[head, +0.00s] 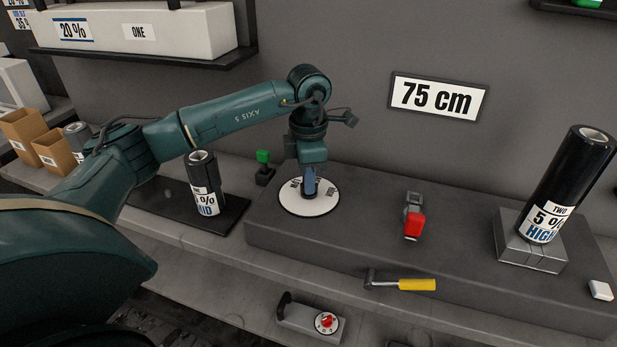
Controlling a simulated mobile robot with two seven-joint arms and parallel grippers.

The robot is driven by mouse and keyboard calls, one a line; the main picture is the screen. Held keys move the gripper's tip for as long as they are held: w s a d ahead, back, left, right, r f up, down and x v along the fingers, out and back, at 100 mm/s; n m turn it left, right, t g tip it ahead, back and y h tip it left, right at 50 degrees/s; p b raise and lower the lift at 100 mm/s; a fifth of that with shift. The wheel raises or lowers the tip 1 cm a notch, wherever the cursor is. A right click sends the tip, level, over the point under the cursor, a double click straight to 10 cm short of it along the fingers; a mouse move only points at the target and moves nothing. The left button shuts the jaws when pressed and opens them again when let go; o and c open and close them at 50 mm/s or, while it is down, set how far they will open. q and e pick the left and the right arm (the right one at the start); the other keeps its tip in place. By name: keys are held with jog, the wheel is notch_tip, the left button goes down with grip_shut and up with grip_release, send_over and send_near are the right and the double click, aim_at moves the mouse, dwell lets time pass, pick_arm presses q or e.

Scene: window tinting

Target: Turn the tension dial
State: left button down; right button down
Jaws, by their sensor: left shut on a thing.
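The dial's round white plate (326,205) lies on top of the dark grey machine block, with small dark lettering near its rim. My left gripper (311,190) points down over the middle of this plate and is shut on the dial's knob. The knob is mostly hidden by the gripper, so which way it points cannot be told. The left arm reaches in from the left above the block. My right gripper is not in view.
A yellow crank handle (417,284) sticks out in front. A smaller roll (201,170) stands left. A sign (438,96) reads "75 cm".

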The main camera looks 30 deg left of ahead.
pick_arm(q)
jog(key=shift+r, duration=0.1)
jog(key=c, duration=1.4)
grip_release()
jog(key=shift+c, duration=0.2)
notch_tip(320, 180, up, 13)
